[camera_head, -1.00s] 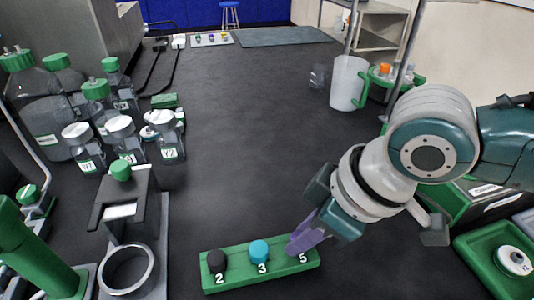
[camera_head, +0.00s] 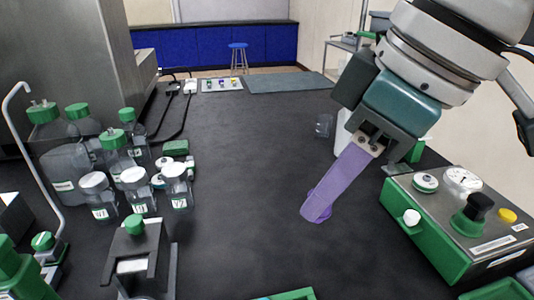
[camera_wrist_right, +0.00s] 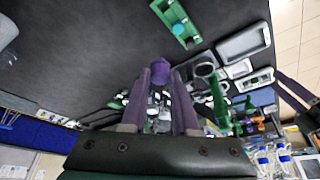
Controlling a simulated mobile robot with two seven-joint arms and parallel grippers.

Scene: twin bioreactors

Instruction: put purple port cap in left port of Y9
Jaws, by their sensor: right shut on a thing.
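My right gripper (camera_head: 318,208) comes in from the upper right, with its long purple fingers pointing down over the dark bench. It is shut on the purple port cap (camera_head: 320,216), which shows only as a darker purple edge at the fingertips. In the right wrist view the cap (camera_wrist_right: 160,68) sits between the fingertips. The labels on the white-lidded bottles (camera_head: 134,180) at the left are too small to read surely, so I cannot tell which thing is Y9. Its left port is not made out.
A green rack (camera_head: 288,295) shows at the bottom edge; a teal cap (camera_wrist_right: 180,29) stands in it in the right wrist view. A green box with knobs and a gauge (camera_head: 440,235) stands at the right. Green-lidded bottles (camera_head: 65,165) crowd the left. The bench's middle is clear.

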